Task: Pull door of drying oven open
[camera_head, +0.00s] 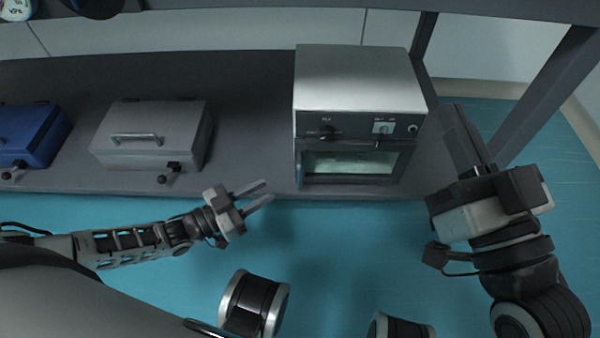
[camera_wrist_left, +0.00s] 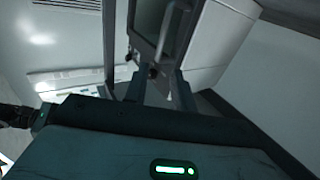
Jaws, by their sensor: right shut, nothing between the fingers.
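The drying oven (camera_head: 358,82) is a silver box with a dark front panel, standing on the grey table. Its door (camera_head: 350,182) has a dark frame and a window, and faces me below the knobs. I cannot tell whether it is fully shut or slightly ajar. A vertical bar (camera_head: 299,165) shows at the door's left edge. My left gripper (camera_head: 262,193) is open and empty, left of the door and apart from it. Its fingers (camera_wrist_left: 160,92) also show in the left wrist view, with the oven (camera_wrist_left: 218,42) beyond. My right gripper (camera_head: 467,140) is shut and empty, right of the oven.
A grey lidded box (camera_head: 150,140) and a blue box (camera_head: 33,135) stand on the table (camera_head: 250,150) left of the oven. A dark table post (camera_head: 545,95) rises at the right. The floor (camera_head: 320,235) before the oven is clear.

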